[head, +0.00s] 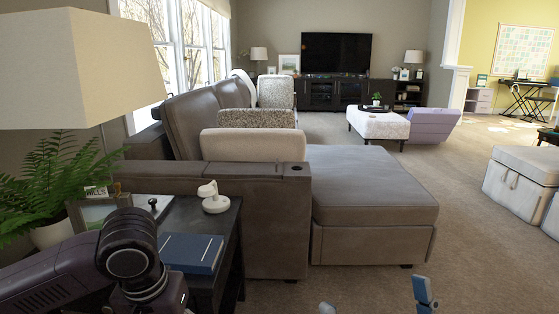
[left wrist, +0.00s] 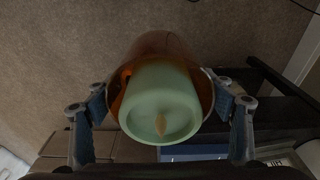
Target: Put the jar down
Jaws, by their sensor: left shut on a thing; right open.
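The jar (left wrist: 160,105) is amber with a pale green round end facing the left wrist camera. My left gripper (left wrist: 165,112) is shut on it, with one finger on each side. Beyond the jar the wrist view shows carpet, and a dark table edge lies at right. In the head view my left arm comes in at lower left; the jar and left fingertips are hidden there. My right gripper (head: 376,299) is open and empty at the bottom edge, with only its fingertips showing.
A dark side table (head: 233,232) holds a blue book (head: 192,253), a white figure-like object (head: 213,199) and a picture frame (head: 96,210). A fern (head: 55,180) and lamp (head: 75,70) stand at left. A grey sofa (head: 365,190) adjoins the table.

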